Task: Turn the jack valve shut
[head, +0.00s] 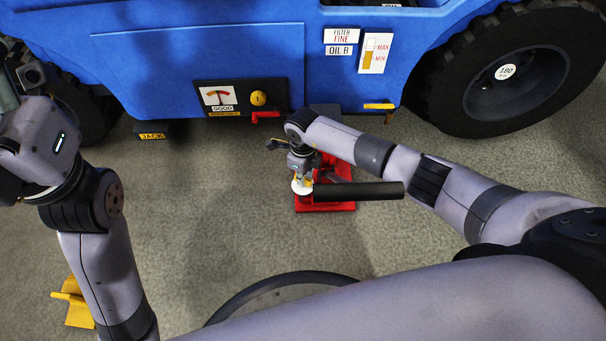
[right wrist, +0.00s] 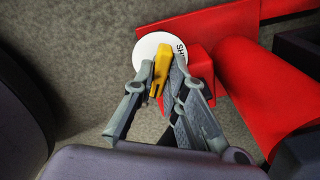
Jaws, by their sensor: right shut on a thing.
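The red jack (head: 340,206) stands on the floor in front of the blue vehicle, with a black bar (head: 365,191) reaching right from it. Its valve has a yellow lever (right wrist: 162,66) over a white round plate (right wrist: 150,46), whose lettering is partly covered; the plate also shows in the head view (head: 301,187). My right gripper (head: 303,181) points down at the valve. In the right wrist view its fingers (right wrist: 166,82) are shut on the yellow lever. My left arm is at the left edge; its fingers cannot be made out.
The blue vehicle (head: 160,60) fills the back, with a gauge panel (head: 241,97), a JACK label (head: 153,136) and a large wheel (head: 510,80) at right. A yellow chock-like piece (head: 78,305) lies at lower left. The floor left of the jack is clear.

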